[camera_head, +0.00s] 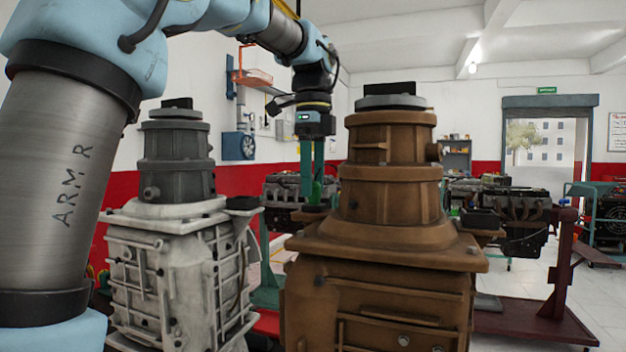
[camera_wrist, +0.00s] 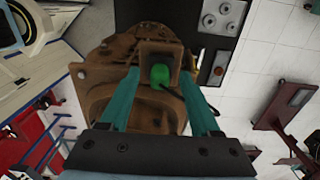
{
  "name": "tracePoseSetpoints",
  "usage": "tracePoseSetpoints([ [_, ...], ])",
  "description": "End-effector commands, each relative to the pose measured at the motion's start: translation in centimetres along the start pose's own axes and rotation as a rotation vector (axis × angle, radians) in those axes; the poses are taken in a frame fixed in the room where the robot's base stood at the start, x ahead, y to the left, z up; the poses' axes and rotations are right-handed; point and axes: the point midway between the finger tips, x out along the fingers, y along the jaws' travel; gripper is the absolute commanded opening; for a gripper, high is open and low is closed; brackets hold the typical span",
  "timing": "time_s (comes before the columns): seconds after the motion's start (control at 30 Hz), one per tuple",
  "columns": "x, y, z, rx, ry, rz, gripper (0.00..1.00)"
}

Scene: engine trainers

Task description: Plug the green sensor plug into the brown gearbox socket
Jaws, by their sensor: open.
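The brown gearbox (camera_head: 385,200) stands right of centre in the head view. Its brown socket block (camera_wrist: 151,52) shows near the top middle of the wrist view. The green sensor plug (camera_wrist: 160,76) is at that block, with a dark cable trailing from it. It also shows low between my fingers in the head view (camera_head: 317,189). I cannot tell how deep it sits in the socket. My gripper (camera_wrist: 158,76) points down beside the gearbox's left side in the head view (camera_head: 312,190). Its teal fingers are open, one on each side of the plug, with gaps visible.
A grey gearbox (camera_head: 170,270) stands to the left in the head view. Other engine trainers (camera_head: 505,215) stand behind on the right. A dark red stand (camera_head: 555,260) is at the far right. White tiled floor shows on the right of the wrist view.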

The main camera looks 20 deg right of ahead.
Motion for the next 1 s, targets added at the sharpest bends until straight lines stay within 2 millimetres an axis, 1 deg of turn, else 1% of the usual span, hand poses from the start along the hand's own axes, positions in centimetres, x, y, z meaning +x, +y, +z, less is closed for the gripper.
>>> tracePoseSetpoints([
  [0.23,-0.1,0.0,0.0,0.0,0.0,0.0,0.63],
  [0.33,-0.8,-0.1,0.0,0.0,0.0,-0.002,0.63],
  [0.47,-2.9,-0.1,0.0,0.0,0.0,-0.004,0.63],
  [0.6,-5.7,-0.1,0.0,0.0,0.001,-0.004,0.63],
  [0.8,-9.1,-0.1,0.0,0.0,0.001,-0.002,0.63],
  [0.9,-10.0,-0.1,0.0,0.0,0.001,-0.001,0.63],
  [1.0,-10.6,-0.1,0.0,0.0,0.0,-0.001,0.63],
])
